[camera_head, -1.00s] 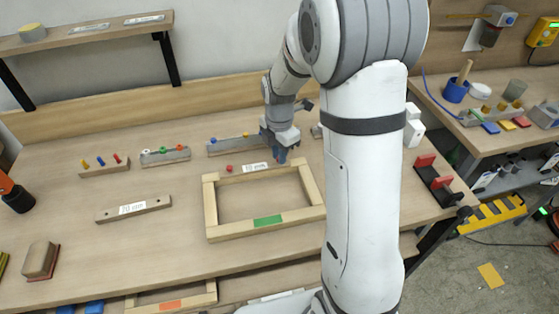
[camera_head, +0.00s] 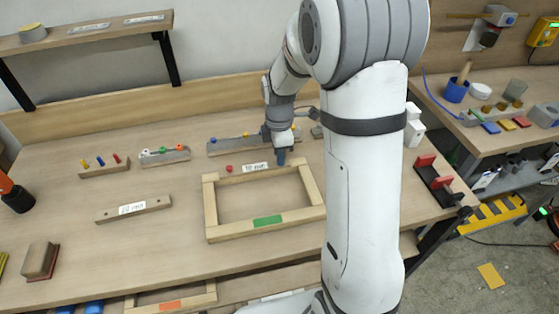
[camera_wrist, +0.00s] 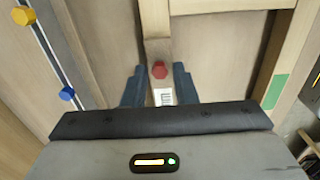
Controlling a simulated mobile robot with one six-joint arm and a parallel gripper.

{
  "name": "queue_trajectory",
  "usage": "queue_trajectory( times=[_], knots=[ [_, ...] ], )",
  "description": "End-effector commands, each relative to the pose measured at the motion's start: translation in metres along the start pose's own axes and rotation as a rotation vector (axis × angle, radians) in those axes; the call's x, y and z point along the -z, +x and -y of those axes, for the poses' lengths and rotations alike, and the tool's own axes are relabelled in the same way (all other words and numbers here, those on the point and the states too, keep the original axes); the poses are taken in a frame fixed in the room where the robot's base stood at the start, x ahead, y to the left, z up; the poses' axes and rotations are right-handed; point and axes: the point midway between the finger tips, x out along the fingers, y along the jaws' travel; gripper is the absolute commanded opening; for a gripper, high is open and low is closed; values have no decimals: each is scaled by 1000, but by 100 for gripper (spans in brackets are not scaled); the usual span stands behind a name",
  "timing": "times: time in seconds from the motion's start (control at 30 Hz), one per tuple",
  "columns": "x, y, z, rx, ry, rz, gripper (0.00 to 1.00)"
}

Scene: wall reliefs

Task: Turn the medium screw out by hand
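My gripper (camera_head: 281,158) hangs over the right end of a wooden block with a white label, behind the wooden frame. The wrist view shows its two dark blue fingers (camera_wrist: 158,88) open and empty. A red screw head (camera_wrist: 160,70) stands on the block a little beyond the fingertips, in line with the gap. In the head view the red screw (camera_head: 229,168) is left of the label (camera_head: 255,167). A grey rail (camera_head: 232,145) behind carries a blue knob (camera_wrist: 67,93) and a yellow knob (camera_wrist: 22,15). I cannot tell from its looks which screw is the medium one.
The wooden frame (camera_head: 208,210) with green tape lies in front. Left are a block with coloured pegs (camera_head: 103,170), a strip with several coloured knobs (camera_head: 165,157) and a labelled bar (camera_head: 133,209). A red-and-black rack (camera_head: 437,182) stands at right.

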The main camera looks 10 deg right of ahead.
Motion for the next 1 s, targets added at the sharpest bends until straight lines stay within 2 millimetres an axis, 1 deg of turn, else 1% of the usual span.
queue_trajectory(
  times=[0.13,0.33,0.4,0.57,0.67,0.83,0.9,1.0],
  knots=[
    [0,0,0,0,99,0,26],
    [0,0,0,0,351,0,26],
    [0,0,0,0,409,0,26],
    [0,0,0,0,478,0,26],
    [0,0,0,0,574,0,26],
    [0,0,0,0,791,0,26],
    [0,0,0,0,852,0,26],
    [0,0,0,0,898,0,26]
  ],
)
